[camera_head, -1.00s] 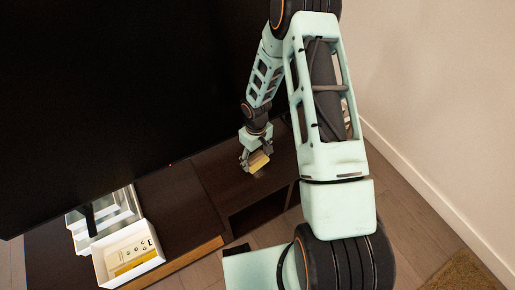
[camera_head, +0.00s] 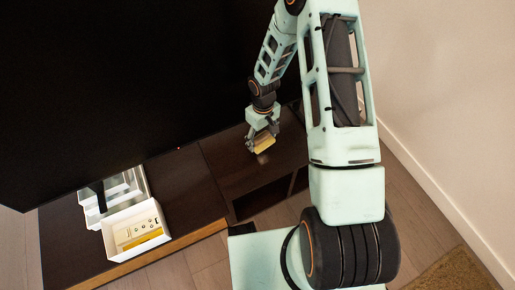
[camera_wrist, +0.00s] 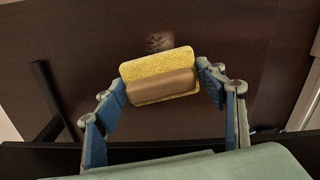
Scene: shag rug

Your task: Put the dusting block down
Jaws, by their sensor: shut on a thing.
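The dusting block is a yellow block with a brown band; it shows in the head view (camera_head: 264,143) and in the wrist view (camera_wrist: 158,68). My gripper (camera_head: 262,138) is shut on the block, with one finger at each end of it in the wrist view (camera_wrist: 160,82). The block is over the right part of the dark brown cabinet top (camera_head: 225,165). I cannot tell whether the block touches the surface.
A large black screen (camera_head: 130,80) stands along the back of the cabinet. A white box (camera_head: 130,232) with a light-coloured device and a yellow item sits at the left. A silver-white stepped stand (camera_head: 110,195) is behind it. The cabinet top between box and gripper is clear.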

